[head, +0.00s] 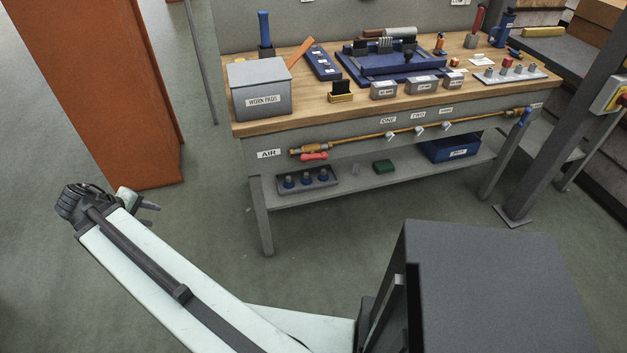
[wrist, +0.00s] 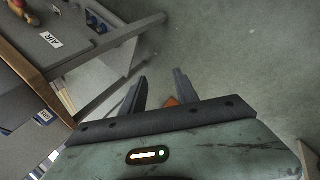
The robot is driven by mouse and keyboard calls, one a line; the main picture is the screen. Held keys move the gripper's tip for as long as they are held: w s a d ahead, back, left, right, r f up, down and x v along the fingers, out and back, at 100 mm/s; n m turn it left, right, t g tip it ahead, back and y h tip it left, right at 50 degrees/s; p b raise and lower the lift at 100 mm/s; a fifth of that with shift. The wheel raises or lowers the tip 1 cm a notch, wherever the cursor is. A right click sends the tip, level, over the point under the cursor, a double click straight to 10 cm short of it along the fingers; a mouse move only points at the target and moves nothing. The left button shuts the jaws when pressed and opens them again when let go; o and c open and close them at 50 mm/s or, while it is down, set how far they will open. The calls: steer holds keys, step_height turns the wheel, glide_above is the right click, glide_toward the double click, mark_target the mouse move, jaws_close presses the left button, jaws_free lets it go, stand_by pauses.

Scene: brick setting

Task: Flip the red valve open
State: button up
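The red valve handle (head: 313,156) sits just below the left end of a brass pipe (head: 375,135) along the workbench's front, right of the AIR label (head: 269,154). The handle lies roughly along the pipe. In the wrist view, part of the brass fitting (wrist: 18,5) shows at the top left edge, above the AIR label (wrist: 51,40); the valve is mostly cut off there. My gripper (head: 151,202) is out over the floor, left of the bench and well apart from the valve. In the wrist view my gripper (wrist: 160,82) has its fingers spread with nothing held.
The workbench (head: 247,145) has a lower shelf (head: 345,187) with a tray of blue-topped parts (head: 307,181), a green block (head: 384,167) and a blue bin (head: 452,147). An orange panel (head: 105,90) stands at left.

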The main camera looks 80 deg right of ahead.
steer(key=s+d+f+m+g+h+b, duration=0.1)
steer(key=s+d+f+g+h+b, duration=0.2)
steer(key=s+d, duration=0.5)
steer(key=s+d+f+m+g+h+b, duration=0.1)
steer(key=s+d+f+m+b, duration=0.15)
steer(key=s+d+b, duration=0.6)
steer(key=m+g+h+b, duration=0.1)
steer(key=g+h+b, duration=0.1)
steer(key=g+b, duration=0.4)
glide_toward(309, 160)
steer(key=x, duration=0.5)
steer(key=shift+w+f, duration=0.1)
steer(key=shift+f, duration=0.15)
steer(key=shift+r, duration=0.15)
steer(key=x, duration=0.8)
steer(key=shift+r, duration=0.1)
